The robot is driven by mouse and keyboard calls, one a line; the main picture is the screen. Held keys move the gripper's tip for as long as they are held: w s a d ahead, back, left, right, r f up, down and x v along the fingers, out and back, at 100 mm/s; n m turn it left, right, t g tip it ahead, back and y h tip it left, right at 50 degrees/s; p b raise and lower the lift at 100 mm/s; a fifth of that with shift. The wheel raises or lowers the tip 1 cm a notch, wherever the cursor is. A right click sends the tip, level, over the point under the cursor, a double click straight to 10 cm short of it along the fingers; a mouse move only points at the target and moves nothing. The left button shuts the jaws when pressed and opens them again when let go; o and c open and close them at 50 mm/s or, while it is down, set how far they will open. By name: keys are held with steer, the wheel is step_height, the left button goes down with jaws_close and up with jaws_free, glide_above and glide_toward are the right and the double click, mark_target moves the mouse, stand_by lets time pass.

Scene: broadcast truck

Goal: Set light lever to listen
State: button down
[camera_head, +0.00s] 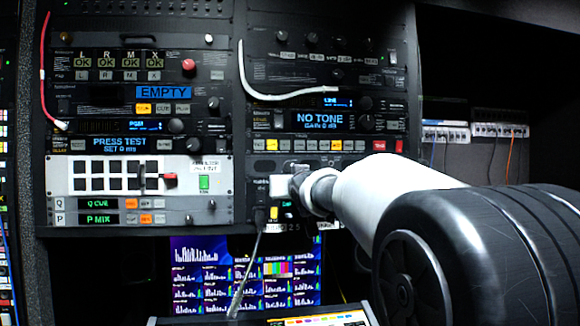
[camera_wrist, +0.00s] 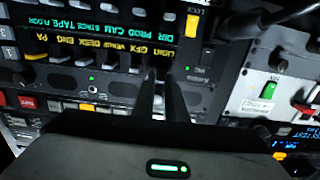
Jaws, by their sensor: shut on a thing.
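In the wrist view my gripper (camera_wrist: 162,78) reaches into the intercom panel with its two dark fingers close together at the LIGHT label (camera_wrist: 165,57). It is shut on the light lever, which is mostly hidden between the fingers. I cannot tell the lever's position. A row of similar levers (camera_wrist: 110,68) stands beside it under the yellow labels GFX, VENUE, DESK, ENG and PA. Green labels run in a second line. In the head view my white arm and wrist cover most of this panel (camera_head: 262,166).
A yellow LOCK switch (camera_wrist: 193,24) sits close to the fingers. A pale panel with a green button (camera_head: 204,182) and a red-handled lever (camera_head: 169,180) is to the left. A grey cable (camera_head: 247,272) hangs below. Monitors (camera_head: 200,285) glow beneath the rack.

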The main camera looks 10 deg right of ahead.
steer(key=shift+r, duration=0.15)
steer(key=c, duration=1.8)
jaws_free()
steer(key=s+b, duration=0.5)
steer(key=s, duration=1.2)
steer(key=shift+s+r+b, duration=0.2)
steer(key=shift+r+b, duration=0.1)
steer(key=shift+b, duration=0.05)
steer(key=s+f+g+p, duration=0.2)
steer(key=s+f+g, duration=0.4)
steer(key=s+f, duration=0.7)
steer(key=s+f+g+p, duration=0.1)
steer(key=s+f+g, duration=0.5)
steer(key=s+f, duration=0.8)
step_height(320, 180, down, 6)
steer(key=shift+p, duration=0.35)
